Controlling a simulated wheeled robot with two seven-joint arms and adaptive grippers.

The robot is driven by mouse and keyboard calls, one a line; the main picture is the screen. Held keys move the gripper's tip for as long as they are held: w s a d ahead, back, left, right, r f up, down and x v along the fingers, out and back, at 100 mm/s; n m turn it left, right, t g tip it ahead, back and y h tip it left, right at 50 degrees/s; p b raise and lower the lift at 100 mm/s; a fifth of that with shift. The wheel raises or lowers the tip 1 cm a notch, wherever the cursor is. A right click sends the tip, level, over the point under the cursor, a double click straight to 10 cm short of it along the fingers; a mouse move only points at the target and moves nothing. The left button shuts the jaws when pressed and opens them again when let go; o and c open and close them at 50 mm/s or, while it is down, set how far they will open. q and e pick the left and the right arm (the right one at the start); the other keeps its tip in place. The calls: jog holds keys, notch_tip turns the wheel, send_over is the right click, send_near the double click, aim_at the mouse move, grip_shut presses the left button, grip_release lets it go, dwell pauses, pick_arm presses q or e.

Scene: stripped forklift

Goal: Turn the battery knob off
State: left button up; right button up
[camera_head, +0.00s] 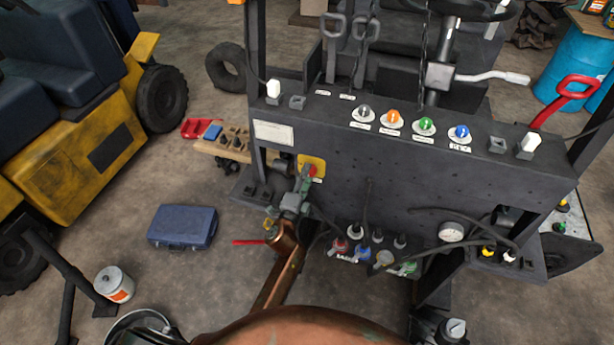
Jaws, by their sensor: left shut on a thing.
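The stripped forklift's dark grey panel (420,180) fills the middle and right of the head view. A red knob (312,170) sits on a yellow plate (319,162) at the panel's left end; I take it for the battery knob. My left arm comes up from below, and my left gripper (304,183) is shut on the red knob. The fingers hide part of the knob, and I cannot read its turned position.
Grey, orange (393,118), green (426,125) and blue knobs line the panel top. Several coloured valves and a gauge (452,232) sit low at the front. A blue case (183,227) lies on the floor at left, near a yellow forklift (95,150).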

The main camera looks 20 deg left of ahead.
pick_arm(q)
jog(key=shift+f+n, duration=0.1)
jog(key=shift+n, duration=0.3)
jog(key=o, duration=1.2)
jog(key=shift+c, duration=0.2)
jog(key=shift+s, duration=0.1)
jog(key=s, duration=1.2)
jog(key=shift+a, duration=0.15)
